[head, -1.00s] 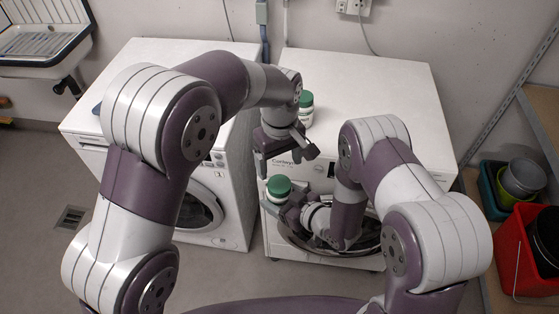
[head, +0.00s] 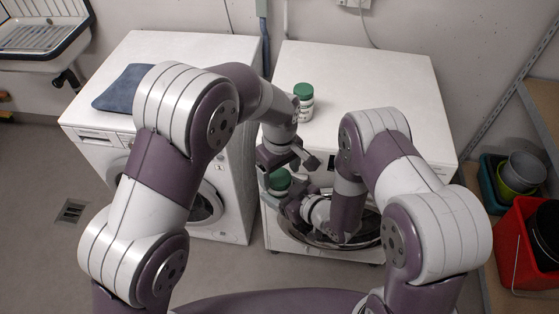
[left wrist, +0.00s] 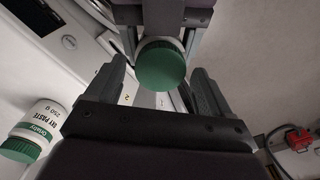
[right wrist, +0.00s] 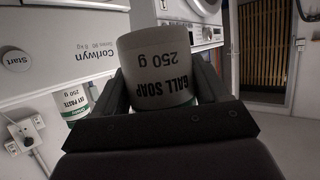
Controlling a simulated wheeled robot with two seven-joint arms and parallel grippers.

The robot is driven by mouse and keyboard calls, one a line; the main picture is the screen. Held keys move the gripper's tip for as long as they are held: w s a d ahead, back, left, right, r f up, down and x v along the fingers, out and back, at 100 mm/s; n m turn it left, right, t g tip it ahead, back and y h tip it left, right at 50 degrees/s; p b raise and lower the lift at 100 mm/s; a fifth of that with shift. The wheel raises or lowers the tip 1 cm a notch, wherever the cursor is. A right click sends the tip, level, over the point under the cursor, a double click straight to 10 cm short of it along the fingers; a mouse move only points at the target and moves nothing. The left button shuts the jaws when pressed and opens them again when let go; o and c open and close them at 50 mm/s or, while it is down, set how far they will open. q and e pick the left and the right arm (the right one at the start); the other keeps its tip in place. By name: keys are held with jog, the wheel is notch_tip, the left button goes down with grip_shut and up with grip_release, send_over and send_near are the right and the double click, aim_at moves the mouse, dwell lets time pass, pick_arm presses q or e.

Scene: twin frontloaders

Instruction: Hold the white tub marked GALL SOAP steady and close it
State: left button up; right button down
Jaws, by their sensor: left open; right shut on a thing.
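The white GALL SOAP tub (right wrist: 158,62) is between the fingers of my right gripper (right wrist: 165,88), which is shut on it in front of the right machine. Its lettering is upside down in the right wrist view. Its green lid (head: 280,179) is on top in the head view; whether it is fully closed cannot be told. My left gripper (head: 287,160) is open just above the lid. In the left wrist view the round lid (left wrist: 161,65) lies between and slightly beyond the open fingers; I see no clear contact. The tub's body is mostly hidden in the head view.
Another white tub with a green lid, marked PASTE (head: 304,108), stands on the right machine (head: 380,85), behind my left gripper. A blue cloth (head: 135,88) lies on the left machine (head: 185,50). A red bucket (head: 520,250) stands at the right.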

pick_arm(q)
jog(key=shift+f, duration=0.25)
jog(key=c, duration=1.1)
jog(key=m, duration=0.7)
jog(key=o, duration=1.2)
jog(key=shift+r, duration=0.1)
